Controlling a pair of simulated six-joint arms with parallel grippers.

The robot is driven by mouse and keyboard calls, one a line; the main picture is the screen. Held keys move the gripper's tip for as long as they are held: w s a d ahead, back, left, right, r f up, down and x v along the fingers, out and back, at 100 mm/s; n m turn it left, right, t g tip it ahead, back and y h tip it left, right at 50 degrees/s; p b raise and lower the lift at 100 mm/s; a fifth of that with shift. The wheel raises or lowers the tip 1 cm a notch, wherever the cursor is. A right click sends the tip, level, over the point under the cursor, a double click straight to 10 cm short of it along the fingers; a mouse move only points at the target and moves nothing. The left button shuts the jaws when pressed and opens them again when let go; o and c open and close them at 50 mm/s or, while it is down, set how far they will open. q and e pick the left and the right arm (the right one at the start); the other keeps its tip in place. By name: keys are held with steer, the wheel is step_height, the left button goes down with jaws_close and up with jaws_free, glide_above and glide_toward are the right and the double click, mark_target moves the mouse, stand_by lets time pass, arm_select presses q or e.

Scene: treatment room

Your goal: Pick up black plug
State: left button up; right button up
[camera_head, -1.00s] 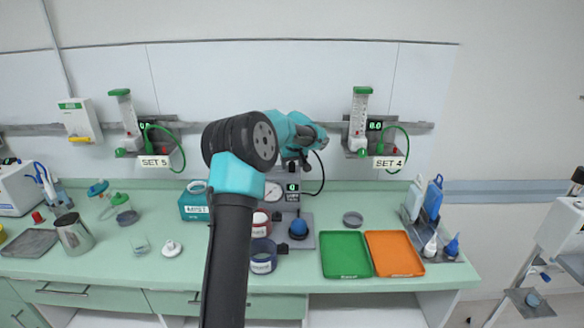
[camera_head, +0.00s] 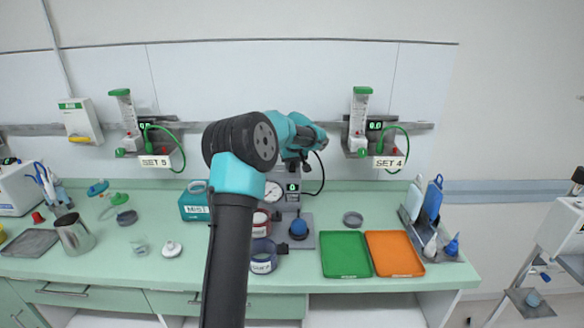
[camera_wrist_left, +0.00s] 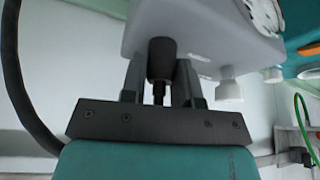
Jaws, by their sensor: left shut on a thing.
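The black plug (camera_wrist_left: 161,56) shows in the left wrist view as a dark cylinder with a thinner stem. It sits between the two fingers of my left gripper (camera_wrist_left: 160,82), which is shut on it, close against a pale device housing (camera_wrist_left: 200,30). I cannot tell whether the plug is still seated in the device. In the head view my left gripper (camera_head: 291,163) is small and dark, above the gauge device (camera_head: 293,197) at the back of the counter. The plug cannot be made out there. My right gripper is not in view.
A black cable (camera_head: 322,172) loops beside the device. A green tray (camera_head: 346,256) and an orange tray (camera_head: 394,255) lie to the right. The counter's left middle has free room.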

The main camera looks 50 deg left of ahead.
mark_target(292, 163)
arm_select(q)
steer(key=shift+c, duration=0.5)
steer(key=shift+r, duration=0.1)
steer(key=shift+r, duration=1.8)
steer(key=shift+s+d+f, duration=0.1)
steer(key=shift+s+d, duration=0.1)
steer(key=s+d+r, duration=0.1)
steer(key=s+d, duration=0.9)
steer(key=d, duration=0.1)
steer(key=shift+d+r, duration=0.2)
steer(key=shift+d, duration=0.1)
steer(key=shift+s+f, duration=0.1)
